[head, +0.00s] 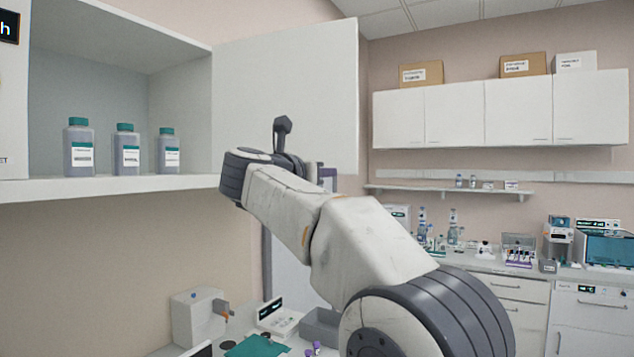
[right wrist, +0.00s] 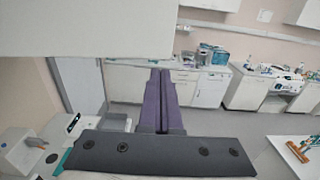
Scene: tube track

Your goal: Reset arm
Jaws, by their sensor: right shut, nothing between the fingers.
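My right arm reaches up from the bottom right of the head view, with its dark wrist in front of the open white cabinet door (head: 310,80). The fingers are not clearly visible there. In the right wrist view my right gripper (right wrist: 160,75) has its two purple fingers together, with nothing between them. It points out over the room, and a white panel (right wrist: 90,28), likely the cabinet door, fills the upper left close by. My left gripper is in neither view.
Several teal-capped bottles (head: 125,150) stand on the shelf of the open wall cabinet (head: 110,45). Below is a counter with a white device (head: 195,315) and a green mat (head: 256,346). A far bench (head: 520,290) carries lab equipment under closed white cupboards (head: 500,108).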

